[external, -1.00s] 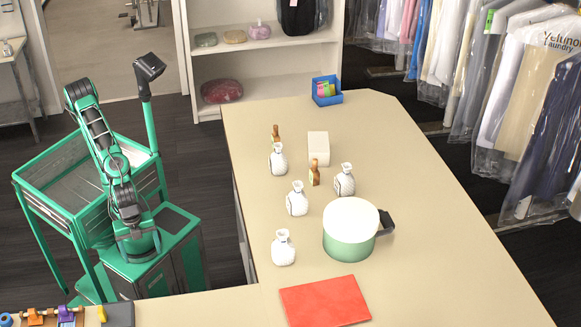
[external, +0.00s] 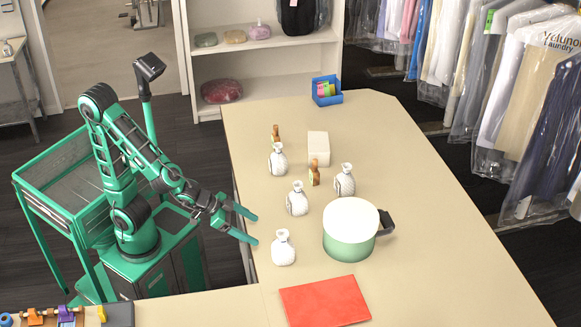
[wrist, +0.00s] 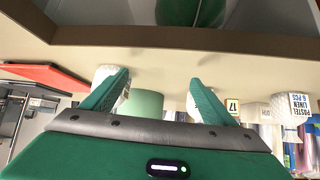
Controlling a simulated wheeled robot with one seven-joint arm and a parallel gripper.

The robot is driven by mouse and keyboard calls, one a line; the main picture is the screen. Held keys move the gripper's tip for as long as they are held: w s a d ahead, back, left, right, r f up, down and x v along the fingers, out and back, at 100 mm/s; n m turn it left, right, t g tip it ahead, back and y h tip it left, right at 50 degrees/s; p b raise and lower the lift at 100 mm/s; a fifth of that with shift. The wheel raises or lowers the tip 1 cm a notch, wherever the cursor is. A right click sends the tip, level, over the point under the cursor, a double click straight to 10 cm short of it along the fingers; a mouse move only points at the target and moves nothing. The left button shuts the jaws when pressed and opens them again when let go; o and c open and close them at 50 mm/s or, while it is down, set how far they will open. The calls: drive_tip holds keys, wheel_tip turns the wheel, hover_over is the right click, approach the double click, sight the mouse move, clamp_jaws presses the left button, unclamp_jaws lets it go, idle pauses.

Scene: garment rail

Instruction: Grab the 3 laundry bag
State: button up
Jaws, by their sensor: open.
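Several white tied laundry bags stand on the beige counter: a near one (external: 283,250), one behind it (external: 297,200), a right one (external: 345,182) and a far one (external: 278,161). I cannot read a 3 on any of them. My gripper (external: 254,229) is open and empty at the counter's left edge, its fingers pointing right, just left of the near bag and apart from it. In the wrist view my gripper (wrist: 158,80) shows its fingers spread. A white bag (wrist: 103,74) is partly hidden behind the left finger. A bag tagged 17 (wrist: 232,106) shows beyond the right finger.
A green pot with a white lid (external: 349,243) stands right of the near bag. A red mat (external: 325,302) lies in front. Small brown objects (external: 314,174), a white box (external: 318,146) and a blue bin (external: 327,97) stand farther back. The counter's right side is clear.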

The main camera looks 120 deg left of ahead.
sight(298, 200)
drive_tip(key=a+r+n+y, duration=0.1)
drive_tip(key=a, duration=0.3)
drive_tip(key=a+r+y, duration=0.1)
drive_tip(key=a+y, duration=0.1)
drive_tip(key=a, duration=0.3)
drive_tip(key=a+r+n+t+y, duration=0.1)
drive_tip(key=a, duration=0.3)
drive_tip(key=shift+s+a+r+n, duration=0.1)
drive_tip(key=shift+a+r+n, duration=0.2)
drive_tip(key=shift+r, duration=0.1)
drive_tip(key=shift+r+x, duration=0.2)
drive_tip(key=shift+x, duration=5.05)
drive_tip(key=c, duration=1.3)
